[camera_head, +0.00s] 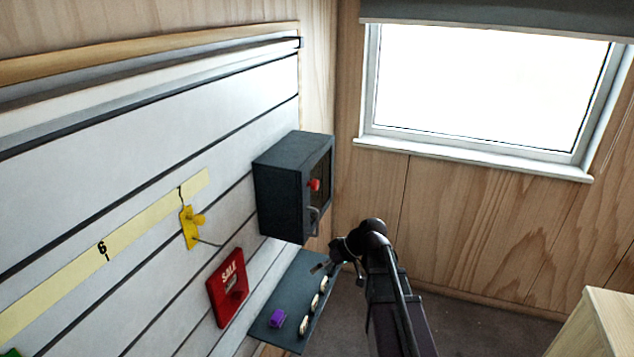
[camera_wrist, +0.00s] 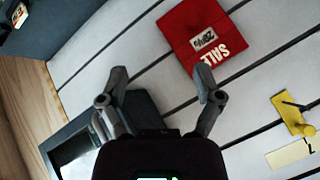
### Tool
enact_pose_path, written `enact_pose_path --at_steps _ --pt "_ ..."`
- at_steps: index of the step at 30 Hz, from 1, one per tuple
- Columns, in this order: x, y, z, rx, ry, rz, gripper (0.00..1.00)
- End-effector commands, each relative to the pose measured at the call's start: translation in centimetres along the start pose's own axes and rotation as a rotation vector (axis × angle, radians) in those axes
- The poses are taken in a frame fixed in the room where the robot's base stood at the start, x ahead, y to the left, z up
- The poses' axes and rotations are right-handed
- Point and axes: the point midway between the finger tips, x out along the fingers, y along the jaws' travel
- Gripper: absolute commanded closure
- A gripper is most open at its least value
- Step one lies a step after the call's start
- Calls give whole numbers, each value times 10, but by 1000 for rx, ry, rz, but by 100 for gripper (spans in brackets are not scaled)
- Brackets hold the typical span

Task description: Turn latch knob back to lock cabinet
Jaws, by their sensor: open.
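The dark grey cabinet (camera_head: 279,190) is mounted on the white slatted wall. A red latch knob (camera_head: 314,184) sits on its front, with a grey bar handle (camera_head: 314,221) below it. The door looks closed, but I cannot tell whether it is latched. My gripper (camera_head: 328,259) is just below and right of the cabinet, above the shelf and apart from the knob. In the wrist view my gripper (camera_wrist: 164,86) is open, with nothing between its fingers. Part of the cabinet (camera_wrist: 130,103) shows behind the left finger there; the knob is not visible.
A dark shelf (camera_head: 270,325) below holds a purple item (camera_head: 277,318) and several small pale items. A red SALE holder (camera_head: 228,287) and a yellow hold (camera_head: 190,227) are on the wall to the left. A wooden box (camera_head: 610,310) stands at lower right, under a window.

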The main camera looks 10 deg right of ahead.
Motion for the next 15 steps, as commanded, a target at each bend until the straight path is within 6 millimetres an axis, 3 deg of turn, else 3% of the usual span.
enact_pose_path --at_steps 1,6,15 --pt "-12 8 -16 -40 57 -27 16" --pt "-50 26 -54 -195 264 -98 16" --pt "-138 63 -107 -458 654 -102 16"
